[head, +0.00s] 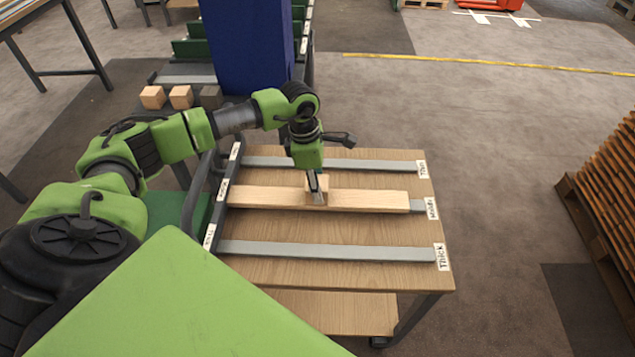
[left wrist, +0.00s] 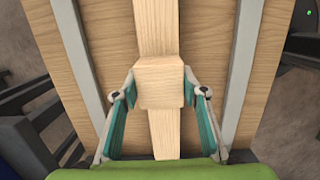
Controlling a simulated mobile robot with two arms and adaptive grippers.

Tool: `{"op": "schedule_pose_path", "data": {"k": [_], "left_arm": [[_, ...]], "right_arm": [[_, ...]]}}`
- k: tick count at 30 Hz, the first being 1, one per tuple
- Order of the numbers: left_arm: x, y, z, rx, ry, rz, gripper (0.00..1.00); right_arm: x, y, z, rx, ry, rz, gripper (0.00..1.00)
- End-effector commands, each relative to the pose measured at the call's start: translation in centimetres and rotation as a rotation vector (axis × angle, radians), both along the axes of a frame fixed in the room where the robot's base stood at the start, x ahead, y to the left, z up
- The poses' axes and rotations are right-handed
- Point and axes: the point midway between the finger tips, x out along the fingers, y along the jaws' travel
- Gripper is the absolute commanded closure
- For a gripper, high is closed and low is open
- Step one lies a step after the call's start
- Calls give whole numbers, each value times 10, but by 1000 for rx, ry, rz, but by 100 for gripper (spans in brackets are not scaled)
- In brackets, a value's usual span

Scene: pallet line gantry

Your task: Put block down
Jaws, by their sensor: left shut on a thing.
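A small light wooden block (left wrist: 160,82) is between the fingertips of my left gripper (head: 316,190), which is shut on it. In the left wrist view both fingers of the gripper (left wrist: 160,90) press its sides. The block is over a long wooden plank (head: 370,200) lying along the middle rail of the table; the plank also shows in the left wrist view (left wrist: 155,28). I cannot tell whether the block touches the plank. In the head view the fingers partly hide the block. My right gripper is not in view.
The table (head: 330,228) has bare grey rails on either side, labelled Thin (head: 422,169) and Thick (head: 442,257). Two wooden blocks (head: 181,97) and a dark block (head: 211,97) stand beyond it, near a blue column (head: 248,45). Stacked pallets (head: 610,190) stand at the right.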

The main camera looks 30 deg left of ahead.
Motion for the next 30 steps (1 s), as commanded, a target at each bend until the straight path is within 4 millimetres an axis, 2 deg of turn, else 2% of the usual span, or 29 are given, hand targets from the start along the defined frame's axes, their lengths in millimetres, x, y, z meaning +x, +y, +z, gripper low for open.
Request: {"op": "schedule_pose_path", "data": {"k": [5, 6, 7, 17, 21, 26, 30], "left_arm": [[0, 0, -4, 0, 0, 0, 86], [0, 0, -2, 0, 0, 0, 53], [0, 0, -2, 0, 0, 0, 45], [0, 0, -2, 0, 0, 1, 44], [1, 1, 5, 0, -2, 1, 44], [-1, 5, 33, 2, -5, 2, 44], [-4, 9, 64, 1, -5, 0, 44]], "right_arm": [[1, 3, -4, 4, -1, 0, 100], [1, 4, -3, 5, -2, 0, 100], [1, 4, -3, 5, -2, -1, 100], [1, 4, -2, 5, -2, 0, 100], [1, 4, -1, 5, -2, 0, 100], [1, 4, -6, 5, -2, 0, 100], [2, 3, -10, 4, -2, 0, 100]]}}
